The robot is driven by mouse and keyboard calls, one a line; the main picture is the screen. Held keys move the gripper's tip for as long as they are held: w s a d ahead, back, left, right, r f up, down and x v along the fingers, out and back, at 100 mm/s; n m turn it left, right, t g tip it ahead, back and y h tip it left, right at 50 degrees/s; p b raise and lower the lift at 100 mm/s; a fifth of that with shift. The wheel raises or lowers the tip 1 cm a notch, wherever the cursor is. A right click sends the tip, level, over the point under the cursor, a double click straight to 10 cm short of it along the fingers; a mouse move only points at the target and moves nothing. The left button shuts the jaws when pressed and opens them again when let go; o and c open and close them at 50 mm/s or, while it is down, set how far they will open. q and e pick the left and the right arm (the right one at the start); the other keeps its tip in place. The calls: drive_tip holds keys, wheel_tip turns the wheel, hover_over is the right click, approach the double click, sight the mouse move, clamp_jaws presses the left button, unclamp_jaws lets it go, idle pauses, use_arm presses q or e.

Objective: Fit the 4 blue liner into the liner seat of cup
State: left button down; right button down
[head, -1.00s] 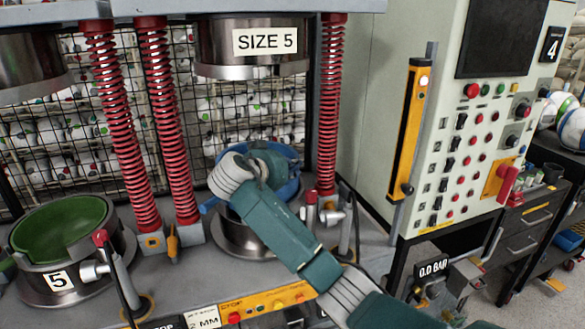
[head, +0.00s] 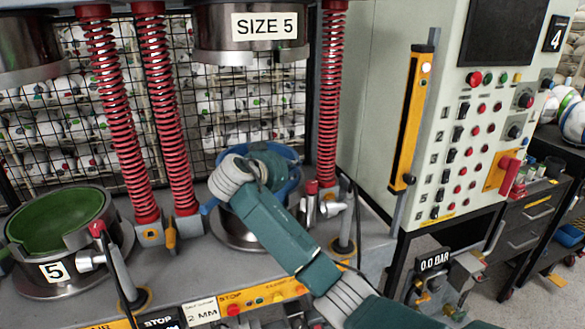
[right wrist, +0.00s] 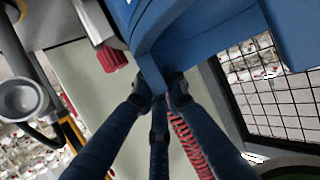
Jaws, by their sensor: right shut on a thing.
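A blue liner (head: 284,192) is at the right-hand cup (head: 236,238), a round metal holder under the "SIZE 5" press head. My right gripper (right wrist: 160,92) is shut on the blue liner's edge, as the right wrist view shows, with the liner (right wrist: 205,40) filling the top of that picture. In the head view my right wrist and forearm cover much of the liner and cup. The liner looks roughly upright. I cannot tell whether it rests in the seat or hangs just above it. My left gripper is not in view.
A green liner (head: 55,230) sits in the left cup, labelled 5. Red springs (head: 118,110) rise beside the cups. A red-tipped lever (head: 311,188) stands close right of the right cup. The control cabinet (head: 375,120) bounds the right side.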

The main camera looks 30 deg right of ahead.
idle(0.4)
drive_tip(key=shift+f+b, duration=1.1)
drive_tip(key=shift+f, duration=0.3)
drive_tip(key=c, duration=1.8)
unclamp_jaws()
drive_tip(key=shift+o, duration=0.6)
drive_tip(key=shift+f, duration=0.1)
drive_tip(key=shift+s+f, duration=0.1)
drive_tip(key=shift+a, duration=0.15)
